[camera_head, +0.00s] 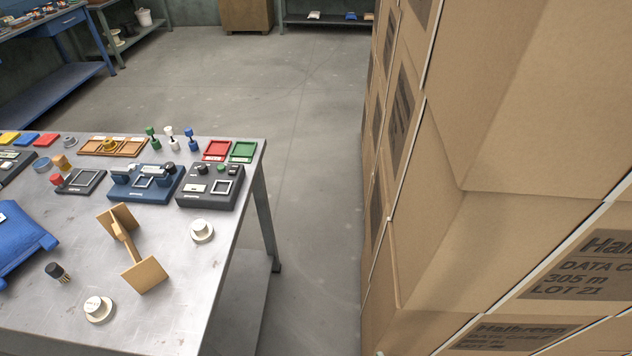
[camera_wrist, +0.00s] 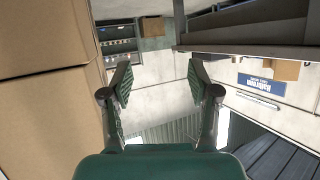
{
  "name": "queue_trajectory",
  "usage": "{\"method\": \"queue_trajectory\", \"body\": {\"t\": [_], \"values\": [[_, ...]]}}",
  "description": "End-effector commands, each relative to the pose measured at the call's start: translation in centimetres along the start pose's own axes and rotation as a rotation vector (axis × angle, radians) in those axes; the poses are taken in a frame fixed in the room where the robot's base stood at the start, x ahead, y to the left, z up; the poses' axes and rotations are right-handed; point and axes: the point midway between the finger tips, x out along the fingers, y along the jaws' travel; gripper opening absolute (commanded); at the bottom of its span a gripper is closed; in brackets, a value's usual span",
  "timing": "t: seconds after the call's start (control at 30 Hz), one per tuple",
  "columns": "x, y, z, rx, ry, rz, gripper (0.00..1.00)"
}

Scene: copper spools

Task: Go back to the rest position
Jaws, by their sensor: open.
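My gripper (camera_wrist: 160,90) shows in the wrist view with its two fingers spread apart and nothing between them. Past the fingers, that view shows a pale wall and shelving, so the gripper is away from the table. My gripper does not show in the head view. The metal table (camera_head: 225,250) stands at the left of the head view. On it a tan spool (camera_head: 146,274) lies on its side. Two white round pieces (camera_head: 202,231) and (camera_head: 99,308) and a small black part (camera_head: 56,271) lie near the spool.
Stacked cardboard boxes (camera_head: 470,230) fill the right of the head view and also show at the left of the wrist view (camera_wrist: 45,110). Blue and black fixtures (camera_head: 144,184) stand on the table. Open grey floor (camera_head: 310,130) lies between the table and the boxes.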

Motion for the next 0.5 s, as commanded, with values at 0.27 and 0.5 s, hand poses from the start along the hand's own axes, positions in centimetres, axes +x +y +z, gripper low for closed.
{"method": "queue_trajectory", "body": {"t": [0.27,0.5], "values": [[-8.9,3.0,2.0,0.029,0.047,0.183,0.61],[-15.8,3.3,1.5,0.029,0.099,0.278,0.61]]}}
